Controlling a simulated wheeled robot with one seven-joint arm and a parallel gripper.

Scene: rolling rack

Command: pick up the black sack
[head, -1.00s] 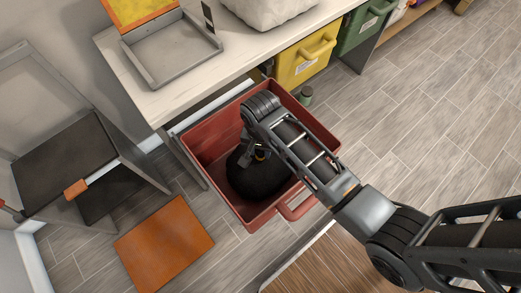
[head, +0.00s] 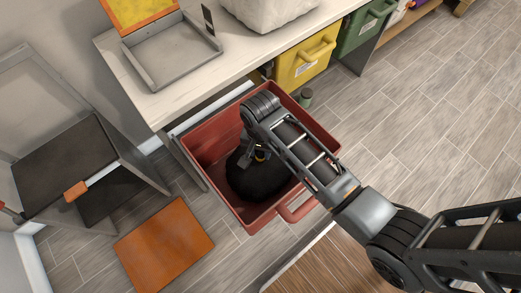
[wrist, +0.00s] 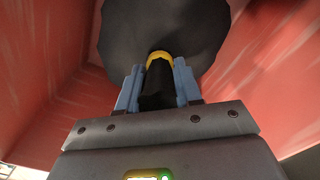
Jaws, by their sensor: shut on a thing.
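The black sack (head: 258,181) is in the red bin (head: 216,185), a pulled-out drawer-like box under the counter. It also fills the top middle of the wrist view (wrist: 165,28), with a yellow band around its neck. My gripper (head: 257,153) reaches down into the bin from above, at the top of the sack. In the wrist view my gripper (wrist: 158,86) is shut on the sack's gathered black neck, one blue-grey finger on each side, just below the yellow band. My arm hides part of the bin's right side. I cannot tell whether the sack touches the bin's floor.
A yellow bin (head: 303,60) and a green bin (head: 365,24) stand under the white counter (head: 146,91). A small dark green jar (head: 306,96) is behind the red bin. A black shelf unit (head: 70,150) and an orange board (head: 163,243) are at left. The floor at right is clear.

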